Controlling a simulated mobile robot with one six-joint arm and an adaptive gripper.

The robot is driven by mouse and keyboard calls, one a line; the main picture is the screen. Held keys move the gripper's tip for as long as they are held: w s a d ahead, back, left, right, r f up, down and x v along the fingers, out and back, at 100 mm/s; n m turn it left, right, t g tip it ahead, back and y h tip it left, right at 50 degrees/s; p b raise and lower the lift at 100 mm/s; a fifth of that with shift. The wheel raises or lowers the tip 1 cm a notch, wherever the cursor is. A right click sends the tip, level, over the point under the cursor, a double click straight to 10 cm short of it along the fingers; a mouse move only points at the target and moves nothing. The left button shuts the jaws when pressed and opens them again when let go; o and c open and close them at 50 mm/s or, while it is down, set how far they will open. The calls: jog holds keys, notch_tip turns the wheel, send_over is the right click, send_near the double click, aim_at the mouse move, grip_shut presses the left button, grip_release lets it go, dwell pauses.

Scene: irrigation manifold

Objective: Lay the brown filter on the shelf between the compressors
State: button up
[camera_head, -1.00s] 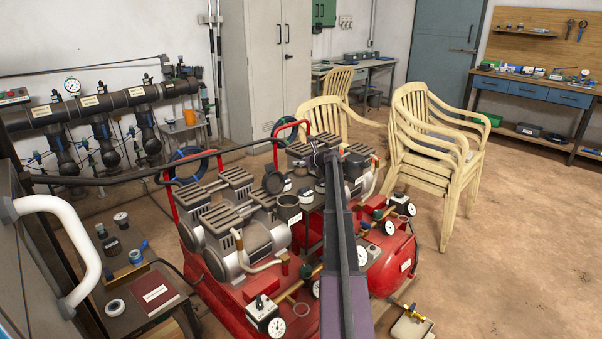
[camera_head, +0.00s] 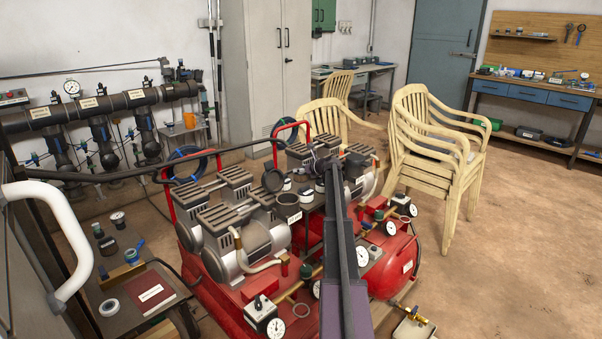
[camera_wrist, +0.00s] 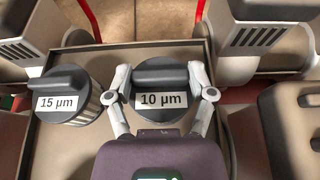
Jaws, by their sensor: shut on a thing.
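My gripper (camera_wrist: 160,80) is shut on the raised bar of a grey-capped round filter labelled "10 µm" (camera_wrist: 161,101). A second grey-capped filter, labelled "15 µm" (camera_wrist: 66,84), stands to its left, with a pale pleated side showing. Both are over the grey-brown shelf (camera_wrist: 62,150) in the wrist view. The held filter hides its own underside, so I cannot tell whether it touches the shelf. No brown filter body shows clearly. In the head view my arm reaches over the red compressors (camera_head: 240,240), and its end is small and cluttered.
Compressor parts flank the shelf on both sides, with motors and gauges close by. Stacked cream chairs (camera_head: 430,150) stand at the right. A dark side table (camera_head: 135,285) with a red book (camera_head: 151,293) is at the lower left. Open floor lies at the far right.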

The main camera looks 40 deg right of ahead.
jog(key=shift+f, duration=0.15)
jog(key=o, duration=1.1)
jog(key=shift+r, duration=0.25)
jog(key=p+v, duration=0.4)
jog(key=v, duration=0.8)
jog(key=shift+p, duration=0.35)
